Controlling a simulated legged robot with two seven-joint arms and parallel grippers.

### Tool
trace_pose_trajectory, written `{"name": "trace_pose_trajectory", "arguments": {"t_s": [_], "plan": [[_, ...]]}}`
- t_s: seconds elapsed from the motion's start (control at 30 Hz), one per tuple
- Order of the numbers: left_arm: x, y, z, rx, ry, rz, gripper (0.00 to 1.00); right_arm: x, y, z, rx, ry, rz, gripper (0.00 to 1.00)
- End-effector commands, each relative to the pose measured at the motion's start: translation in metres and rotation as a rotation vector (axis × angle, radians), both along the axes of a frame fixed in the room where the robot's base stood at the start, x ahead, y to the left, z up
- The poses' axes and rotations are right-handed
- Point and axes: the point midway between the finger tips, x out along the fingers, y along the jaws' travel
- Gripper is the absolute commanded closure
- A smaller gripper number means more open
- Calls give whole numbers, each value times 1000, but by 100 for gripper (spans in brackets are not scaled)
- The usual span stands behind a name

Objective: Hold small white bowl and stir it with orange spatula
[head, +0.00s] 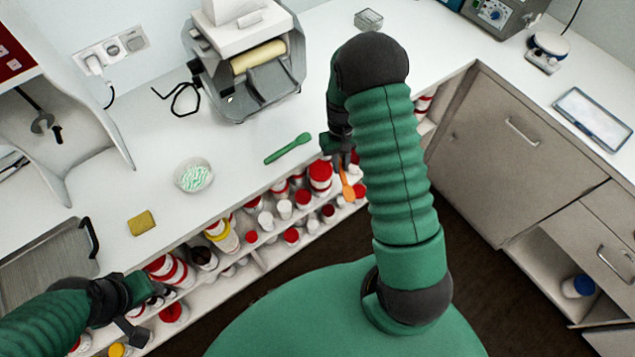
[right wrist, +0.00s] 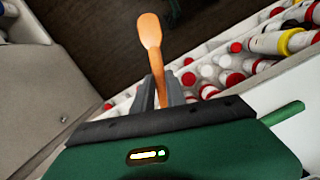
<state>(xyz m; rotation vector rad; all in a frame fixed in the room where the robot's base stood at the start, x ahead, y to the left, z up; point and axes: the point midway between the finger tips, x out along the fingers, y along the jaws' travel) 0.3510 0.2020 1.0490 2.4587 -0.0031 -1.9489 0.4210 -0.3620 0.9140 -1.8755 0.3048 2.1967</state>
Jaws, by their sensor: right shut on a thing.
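The small white bowl (head: 180,187) stands on the white counter at left centre and holds pale green and white contents. The orange spatula (head: 347,187) is in my right gripper (head: 342,158), which is shut on it in front of the counter's front edge. In the right wrist view the spatula (right wrist: 151,40) sticks out between the fingers with its rounded end away from the gripper. My left gripper (head: 150,310) is at lower left, in front of the counter and apart from the bowl; its fingers look spread and empty.
A green spatula (head: 288,148) and a yellow sponge (head: 141,222) lie on the counter. A roller mill (head: 250,75) stands behind, and a metal tray (head: 45,265) lies at left. Shelves of bottles are below the edge. The counter around the bowl is clear.

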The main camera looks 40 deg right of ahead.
Motion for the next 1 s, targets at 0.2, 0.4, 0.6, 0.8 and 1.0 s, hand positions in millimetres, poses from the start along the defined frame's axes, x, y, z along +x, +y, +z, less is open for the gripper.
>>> {"name": "trace_pose_trajectory", "arguments": {"t_s": [0.2, 0.4, 0.6, 0.8, 1.0], "plan": [[0, -1, 0, 0, 0, -2, 64, 14, -39, 19, -26, -74, -46, 100], [1, -1, 0, 0, 0, -1, 64, 53, -60, 53, -52, -149, -36, 100], [0, 0, 0, -1, -1, 0, 64, 97, -85, 107, -89, -254, -32, 100], [0, -1, 0, 0, -1, -1, 64, 127, -108, 159, -120, -342, -38, 100], [0, -1, 0, 0, -1, -1, 64, 144, -123, 197, -142, -400, -44, 100]]}}
